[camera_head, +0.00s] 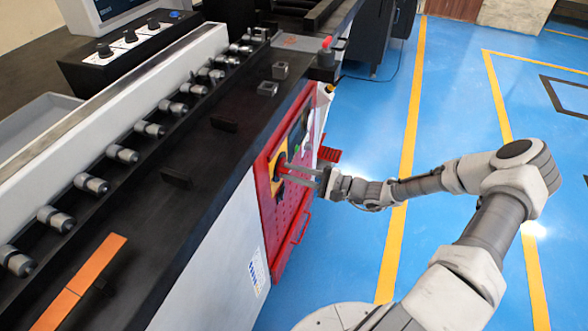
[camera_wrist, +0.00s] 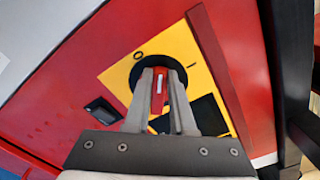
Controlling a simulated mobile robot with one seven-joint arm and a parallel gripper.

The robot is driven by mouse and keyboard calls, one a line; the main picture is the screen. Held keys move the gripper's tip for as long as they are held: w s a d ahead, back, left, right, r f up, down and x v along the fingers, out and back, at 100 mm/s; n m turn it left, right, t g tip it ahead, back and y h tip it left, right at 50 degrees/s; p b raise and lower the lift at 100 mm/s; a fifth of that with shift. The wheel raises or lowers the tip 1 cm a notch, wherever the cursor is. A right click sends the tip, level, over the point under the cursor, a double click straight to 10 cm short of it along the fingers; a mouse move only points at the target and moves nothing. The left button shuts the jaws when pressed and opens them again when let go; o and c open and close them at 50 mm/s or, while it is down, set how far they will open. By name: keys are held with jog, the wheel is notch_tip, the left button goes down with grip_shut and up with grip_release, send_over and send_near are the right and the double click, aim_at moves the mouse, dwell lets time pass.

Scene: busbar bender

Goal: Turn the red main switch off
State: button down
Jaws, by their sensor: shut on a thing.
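The red main switch (camera_wrist: 158,92) is a red handle with a white mark, on a round black base over a yellow plate (camera_wrist: 192,55). In the wrist view my gripper (camera_wrist: 160,80) has a finger on each side of the red handle and is shut on it. The handle's white mark points roughly up in that view. An O-like mark shows on the plate at its upper left. In the head view the switch (camera_head: 281,169) sits on the red front panel (camera_head: 290,205) of the machine, and my gripper (camera_head: 287,171) reaches it from the right.
A red raised strip (camera_wrist: 217,70) stands right of the yellow plate, and a black post (camera_wrist: 285,80) is farther right. A small black fitting (camera_wrist: 102,110) is at the left. A red handle bar (camera_head: 303,228) sticks out low on the panel. Blue floor (camera_head: 345,250) beside the machine is free.

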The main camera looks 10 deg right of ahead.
jog(key=n, duration=0.2)
jog(key=f+n, duration=0.1)
jog(key=n, duration=0.1)
jog(key=shift+s+a, duration=0.1)
jog(key=shift+s, duration=0.1)
jog(key=shift+f+n, duration=0.2)
jog(key=shift+n, duration=0.6)
jog(key=shift+f+n, duration=0.15)
jog(key=shift+n, duration=0.65)
jog(key=c, duration=0.8)
grip_release()
jog(key=shift+o, duration=0.2)
jog(key=p+v, duration=0.1)
jog(key=v, duration=1.6)
jog(key=shift+s, duration=0.2)
jog(key=shift+r+n, duration=0.1)
jog(key=shift+n, duration=0.2)
